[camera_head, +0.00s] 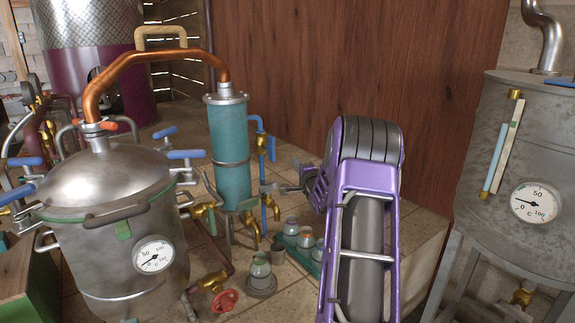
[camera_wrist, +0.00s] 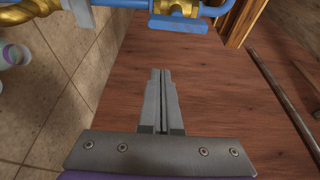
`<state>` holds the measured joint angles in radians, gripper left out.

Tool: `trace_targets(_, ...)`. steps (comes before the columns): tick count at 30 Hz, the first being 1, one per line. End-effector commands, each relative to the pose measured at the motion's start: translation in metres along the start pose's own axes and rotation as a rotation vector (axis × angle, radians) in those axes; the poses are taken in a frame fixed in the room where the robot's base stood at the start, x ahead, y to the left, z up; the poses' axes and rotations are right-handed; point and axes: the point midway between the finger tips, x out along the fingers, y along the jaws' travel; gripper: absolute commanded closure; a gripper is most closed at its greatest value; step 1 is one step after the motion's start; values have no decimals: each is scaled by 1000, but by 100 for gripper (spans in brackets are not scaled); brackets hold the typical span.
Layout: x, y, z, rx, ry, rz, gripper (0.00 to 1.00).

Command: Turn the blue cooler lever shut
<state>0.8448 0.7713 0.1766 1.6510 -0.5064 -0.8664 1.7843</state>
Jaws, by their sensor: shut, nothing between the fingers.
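The cooler is the teal upright cylinder (camera_head: 229,150) in the head view. A blue pipe with a brass valve (camera_head: 261,144) stands at its right side, and a blue lever (camera_head: 271,149) hangs upright at that valve. My gripper (camera_head: 280,188) is below this lever and right of the cooler, with its fingers pointing left. In the wrist view, my gripper (camera_wrist: 161,75) is shut and empty. A blue lever (camera_wrist: 180,24) on a brass valve (camera_wrist: 176,7) lies ahead of the fingertips, with a visible space between. The valve is cut off by the top edge.
The steel pot still (camera_head: 105,215) with its gauge stands at left, joined to the cooler by a copper pipe (camera_head: 150,56). Jars in a green tray (camera_head: 303,252) sit below my gripper. A wooden wall (camera_head: 350,60) is behind; a grey metal tank (camera_head: 510,160) stands at right.

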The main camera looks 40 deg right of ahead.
Motion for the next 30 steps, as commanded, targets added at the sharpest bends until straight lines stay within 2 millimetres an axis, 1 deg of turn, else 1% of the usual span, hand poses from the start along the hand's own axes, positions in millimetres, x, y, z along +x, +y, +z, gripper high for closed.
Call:
trace_targets(12, 65, 2, 0, 0, 2, 2, 100)
trace_targets(19, 91, 3, 0, 0, 2, 3, 100)
trace_targets(20, 92, 3, 3, 1, 1, 4, 100)
trace_targets(21, 88, 2, 10, 1, 0, 4, 100)
trace_targets(24, 83, 2, 21, 1, 1, 5, 100)
trace_targets(27, 80, 3, 30, 1, 1, 5, 100)
trace_targets(30, 78, 2, 35, 2, 3, 4, 100)
